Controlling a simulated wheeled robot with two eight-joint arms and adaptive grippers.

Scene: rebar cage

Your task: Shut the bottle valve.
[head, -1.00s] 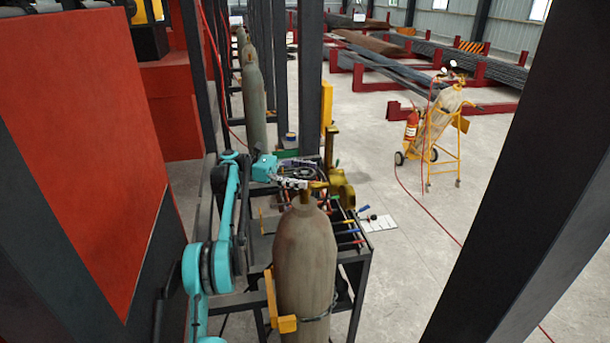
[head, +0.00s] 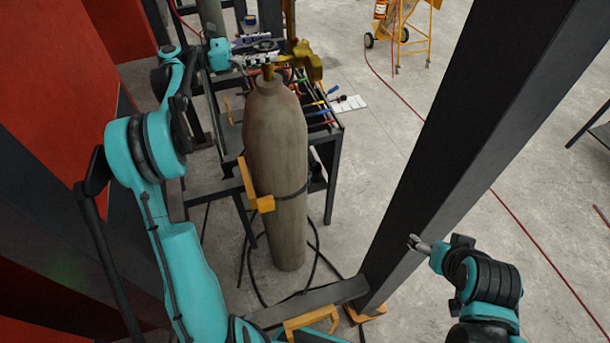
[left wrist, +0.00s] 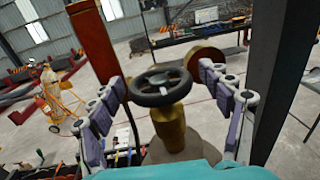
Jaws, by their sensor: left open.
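The grey gas bottle (head: 275,140) stands upright, strapped beside a bench. Its brass valve (head: 268,72) is at the top. In the left wrist view the black handwheel (left wrist: 160,86) sits on the brass valve body (left wrist: 169,127), with the bottle's shoulder below. My left gripper (head: 262,54) is at the bottle top. In the left wrist view its padded fingers (left wrist: 164,100) stand wide apart on either side of the handwheel, with gaps between. My right gripper (head: 418,243) is low at the right, away from the bottle; its finger opening cannot be made out.
A bench (head: 338,140) with tools stands behind the bottle, with a yellow fixture (head: 308,62) close to the valve. A dark steel post (head: 455,130) rises between the bottle and my right arm. A yellow trolley (head: 413,35) stands far back. Floor at the right is mostly clear.

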